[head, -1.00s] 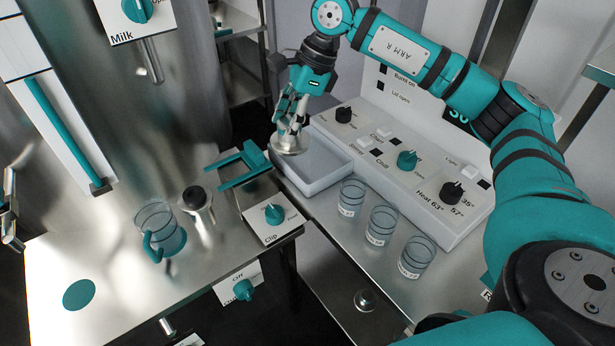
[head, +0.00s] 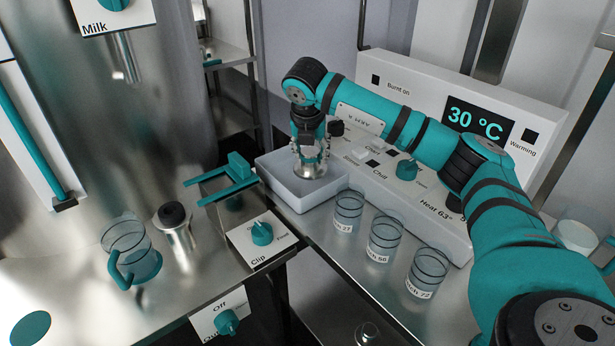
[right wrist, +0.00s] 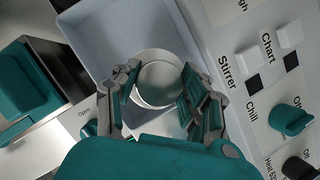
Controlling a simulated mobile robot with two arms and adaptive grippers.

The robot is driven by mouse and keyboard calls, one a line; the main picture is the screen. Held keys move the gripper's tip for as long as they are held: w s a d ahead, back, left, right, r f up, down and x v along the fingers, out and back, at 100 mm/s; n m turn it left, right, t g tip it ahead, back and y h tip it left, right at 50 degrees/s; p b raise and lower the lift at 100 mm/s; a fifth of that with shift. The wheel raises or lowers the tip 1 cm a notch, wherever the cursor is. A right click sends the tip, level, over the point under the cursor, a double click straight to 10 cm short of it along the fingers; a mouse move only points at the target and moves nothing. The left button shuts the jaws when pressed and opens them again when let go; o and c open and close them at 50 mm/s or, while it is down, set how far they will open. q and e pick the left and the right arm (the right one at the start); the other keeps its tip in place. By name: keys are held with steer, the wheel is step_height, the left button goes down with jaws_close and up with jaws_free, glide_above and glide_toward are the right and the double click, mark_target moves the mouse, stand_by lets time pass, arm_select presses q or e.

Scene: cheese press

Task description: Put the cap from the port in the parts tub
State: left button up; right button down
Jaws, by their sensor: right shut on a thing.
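The cap (head: 311,170) is a round, silvery metal disc. My right gripper (head: 311,158) is shut on it, and the right wrist view shows the cap (right wrist: 160,80) between the two fingers. The parts tub (head: 268,178) is a pale grey rectangular open tray at the back of the right-hand table. The cap and fingertips are over the tub's inside; I cannot tell whether the cap touches its floor. In the right wrist view the tub's wall (right wrist: 80,25) shows around the cap. My left gripper is not in view. I cannot make out the port.
A white control panel with knobs (head: 406,169) stands close behind the tub. Several labelled beakers (head: 385,237) stand in front. A teal clip (head: 225,185) and clip box (head: 262,235) are at left. A jug (head: 131,250) and a dark-topped metal cylinder (head: 177,235) stand on the left table.

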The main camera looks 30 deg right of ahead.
mark_target(310, 169)
step_height(310, 169, down, 6)
steer(key=shift+r, duration=0.2)
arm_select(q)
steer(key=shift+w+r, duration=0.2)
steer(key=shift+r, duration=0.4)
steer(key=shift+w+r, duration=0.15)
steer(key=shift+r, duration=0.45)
arm_select(e)
steer(key=c, duration=0.7)
jaws_free()
steer(key=shift+b, duration=0.3)
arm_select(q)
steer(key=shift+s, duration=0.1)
arm_select(e)
steer(key=shift+r, duration=0.1)
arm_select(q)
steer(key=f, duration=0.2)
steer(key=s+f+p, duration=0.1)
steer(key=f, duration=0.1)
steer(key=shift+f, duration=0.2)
arm_select(e)
steer(key=v, duration=1.2)
